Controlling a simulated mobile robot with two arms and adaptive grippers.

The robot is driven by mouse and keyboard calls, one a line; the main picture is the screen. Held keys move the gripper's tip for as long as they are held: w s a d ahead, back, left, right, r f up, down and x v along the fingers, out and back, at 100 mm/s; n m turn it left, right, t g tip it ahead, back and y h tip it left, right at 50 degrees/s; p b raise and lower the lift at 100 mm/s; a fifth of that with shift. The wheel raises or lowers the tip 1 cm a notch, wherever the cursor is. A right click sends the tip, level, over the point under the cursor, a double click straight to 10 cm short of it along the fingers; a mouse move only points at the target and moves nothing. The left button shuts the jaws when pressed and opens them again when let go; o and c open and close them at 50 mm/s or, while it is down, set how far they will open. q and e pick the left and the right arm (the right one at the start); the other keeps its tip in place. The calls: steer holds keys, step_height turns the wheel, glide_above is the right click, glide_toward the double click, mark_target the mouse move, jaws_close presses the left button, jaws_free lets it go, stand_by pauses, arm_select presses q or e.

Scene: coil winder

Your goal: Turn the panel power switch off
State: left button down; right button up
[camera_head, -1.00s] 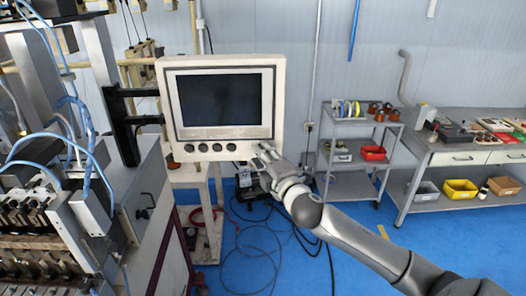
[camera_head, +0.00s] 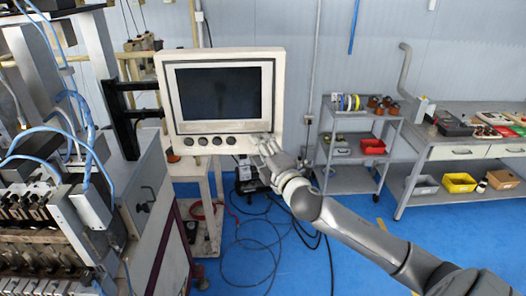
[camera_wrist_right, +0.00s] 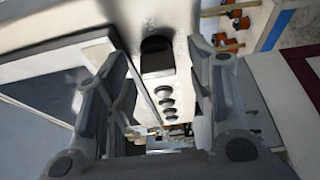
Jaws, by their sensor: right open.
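The beige control panel (camera_head: 279,90) with a dark screen (camera_head: 220,93) hangs on a black bracket arm. A row of several dark knobs (camera_head: 210,141) runs along its lower edge. My right gripper (camera_head: 266,145) is at the panel's lower right corner and covers that part in the head view. In the right wrist view my right gripper (camera_wrist_right: 163,80) has its fingers spread. A dark switch-like block (camera_wrist_right: 157,54) on the panel face shows between them, beyond the knobs (camera_wrist_right: 167,103). I cannot tell its position or whether a finger touches it. My left gripper is not in view.
A coil winding machine (camera_head: 45,215) with blue hoses stands at the left. A grey shelf cart (camera_head: 350,180) and a workbench (camera_head: 465,152) with bins stand at the right. Cables (camera_head: 262,235) lie on the blue floor below the panel. The space right of the panel is open.

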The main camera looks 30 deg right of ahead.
steer(key=s+a, duration=0.2)
steer(key=s, duration=1)
steer(key=shift+w+d, duration=0.1)
stand_by(0.4)
